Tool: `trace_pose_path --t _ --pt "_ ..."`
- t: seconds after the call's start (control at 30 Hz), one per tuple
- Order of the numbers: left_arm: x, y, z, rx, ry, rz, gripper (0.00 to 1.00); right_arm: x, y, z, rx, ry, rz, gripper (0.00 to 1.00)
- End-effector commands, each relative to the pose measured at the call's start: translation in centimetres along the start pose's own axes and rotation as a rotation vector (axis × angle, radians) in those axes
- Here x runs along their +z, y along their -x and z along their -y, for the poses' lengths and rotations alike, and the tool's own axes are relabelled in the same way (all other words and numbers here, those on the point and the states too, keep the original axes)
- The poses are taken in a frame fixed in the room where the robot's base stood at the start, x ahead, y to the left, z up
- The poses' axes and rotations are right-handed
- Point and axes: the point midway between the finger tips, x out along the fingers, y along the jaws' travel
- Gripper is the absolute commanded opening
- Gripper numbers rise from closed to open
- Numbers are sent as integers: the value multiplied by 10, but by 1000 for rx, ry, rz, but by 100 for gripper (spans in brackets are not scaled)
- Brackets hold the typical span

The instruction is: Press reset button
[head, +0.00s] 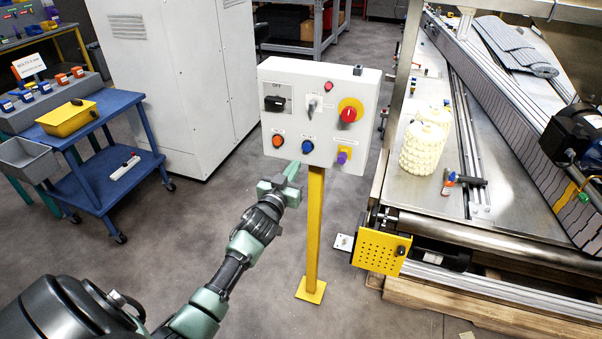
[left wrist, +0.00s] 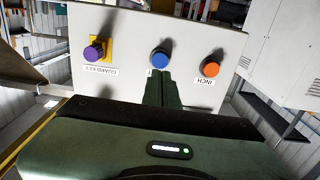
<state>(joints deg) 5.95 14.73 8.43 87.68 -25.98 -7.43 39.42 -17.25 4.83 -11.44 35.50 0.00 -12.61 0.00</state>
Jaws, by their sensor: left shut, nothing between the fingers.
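A white control box (head: 322,80) stands on a yellow post. The blue button (head: 307,146) is in its lower row, between an orange button (head: 278,141) and a purple key knob (head: 342,157). The small label above the blue button is too small to read surely. My left gripper (head: 295,168) is shut and empty, its tips just below and left of the blue button in the head view. In the left wrist view, which is upside down, the shut fingers (left wrist: 160,86) point at the blue button (left wrist: 160,60) and hide its label. I cannot tell whether they touch it.
The box also carries a black OFF switch (head: 275,103), a selector (head: 312,104), a red emergency knob (head: 349,114) on yellow and a red lamp (head: 328,86). The conveyor frame (head: 400,190) is close on the right. A blue cart (head: 105,180) stands left, with open floor between.

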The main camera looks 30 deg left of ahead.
Motion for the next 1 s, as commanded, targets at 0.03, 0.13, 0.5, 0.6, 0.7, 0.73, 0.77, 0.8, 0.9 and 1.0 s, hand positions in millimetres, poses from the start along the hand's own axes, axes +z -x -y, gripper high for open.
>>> trace_pose_path --t 0.03,0.13,0.5,0.6,0.7,0.73,0.77,0.8,0.9,1.0 --pt "2 -8 0 1 -1 -2 0 0 -6 0 0 0 -1 60" --pt "2 -22 0 0 -1 -3 0 0 -13 1 -1 0 -1 60" --pt "2 -62 0 0 -1 0 0 0 -29 6 -6 -2 -4 60" --pt "1 -66 0 0 0 0 0 0 -30 7 -7 -2 -4 60" --pt "0 -67 0 0 0 0 0 0 -30 7 -7 -2 -4 60" --pt "0 -67 0 0 0 0 0 0 -30 7 -7 -2 -4 60" --pt "0 -67 0 0 0 1 0 0 -30 7 -7 -2 -4 60" --pt "0 -67 0 0 0 1 0 0 -30 7 -7 -2 -4 60" --pt "0 -67 0 0 0 1 0 0 -30 6 -7 -2 -4 60" --pt "0 -67 0 0 0 1 0 0 -30 6 -7 -2 -4 60"
